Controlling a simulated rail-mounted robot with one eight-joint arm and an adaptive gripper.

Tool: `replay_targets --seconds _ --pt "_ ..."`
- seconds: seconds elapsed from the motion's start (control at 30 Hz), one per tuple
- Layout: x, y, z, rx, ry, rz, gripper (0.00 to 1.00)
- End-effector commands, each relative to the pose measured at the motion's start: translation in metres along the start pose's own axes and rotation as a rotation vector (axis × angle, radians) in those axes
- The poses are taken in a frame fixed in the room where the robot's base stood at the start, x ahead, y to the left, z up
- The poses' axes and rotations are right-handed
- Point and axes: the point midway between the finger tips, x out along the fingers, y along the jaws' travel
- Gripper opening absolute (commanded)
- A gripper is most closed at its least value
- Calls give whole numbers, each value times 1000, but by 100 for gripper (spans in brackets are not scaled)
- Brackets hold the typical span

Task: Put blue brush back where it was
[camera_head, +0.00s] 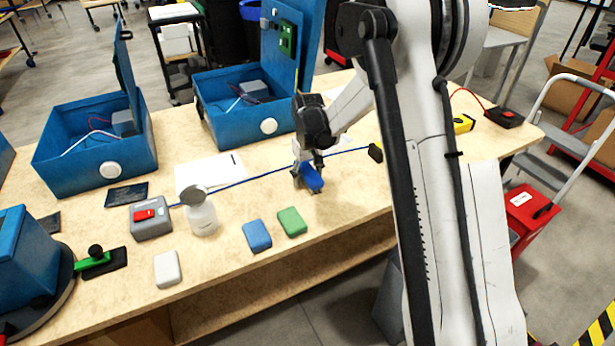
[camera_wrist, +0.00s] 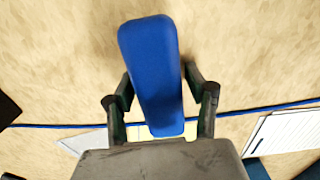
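The blue brush (camera_wrist: 155,75) is a long, smooth blue piece between the two fingers of my gripper (camera_wrist: 158,78) in the wrist view. The fingertips lie close against its two long sides, and it sticks out beyond them. In the head view the brush (camera_head: 313,180) shows under my gripper (camera_head: 306,172), low over the wooden table (camera_head: 350,190), right of the centre. Whether the brush touches the table is unclear.
Blue (camera_head: 257,235), green (camera_head: 291,222) and white (camera_head: 167,268) blocks lie near the front edge. A bottle (camera_head: 202,218) and grey switch box (camera_head: 150,218) stand left. A blue cable (camera_head: 245,182) runs behind the gripper. Open blue cases (camera_head: 95,165) stand at the back.

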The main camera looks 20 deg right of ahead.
Motion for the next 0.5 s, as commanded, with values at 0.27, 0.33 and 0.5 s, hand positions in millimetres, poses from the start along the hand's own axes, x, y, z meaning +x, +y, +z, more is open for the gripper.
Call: replay_targets --seconds 0.27,0.33,0.5 --pt "-8 0 0 0 0 0 50" --pt "-17 0 0 0 0 0 50" --pt "-51 0 0 0 0 0 50"
